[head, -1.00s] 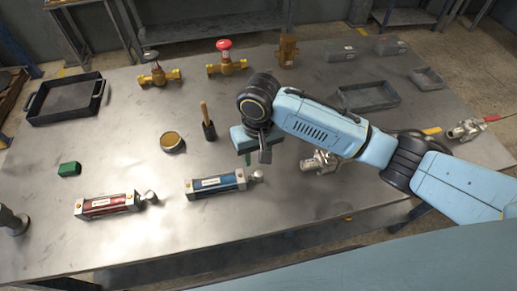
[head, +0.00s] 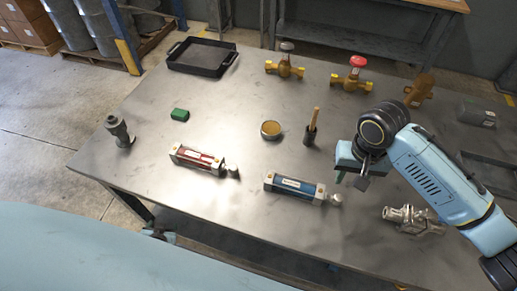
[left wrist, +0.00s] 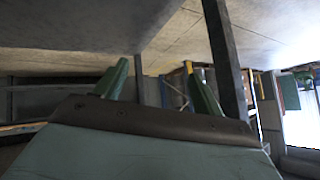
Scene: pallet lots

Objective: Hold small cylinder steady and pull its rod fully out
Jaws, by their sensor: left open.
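A red cylinder (head: 198,159) lies on the metal table (head: 215,222), its short silver rod end (head: 233,171) at its right. A blue cylinder (head: 292,186) lies to its right, with a similar rod end (head: 336,199). They look close in size; I cannot tell which one is the small cylinder. My right gripper (head: 354,180) hangs above the table, right of and beyond the blue cylinder, apart from both; its jaw gap is unclear. My left gripper (left wrist: 160,90) shows in the left wrist view with its green fingers apart and nothing between them.
A black tray (head: 203,57) and brass valves (head: 285,66) are farther back. A metal valve (head: 413,219) lies at right. The table's front left is clear.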

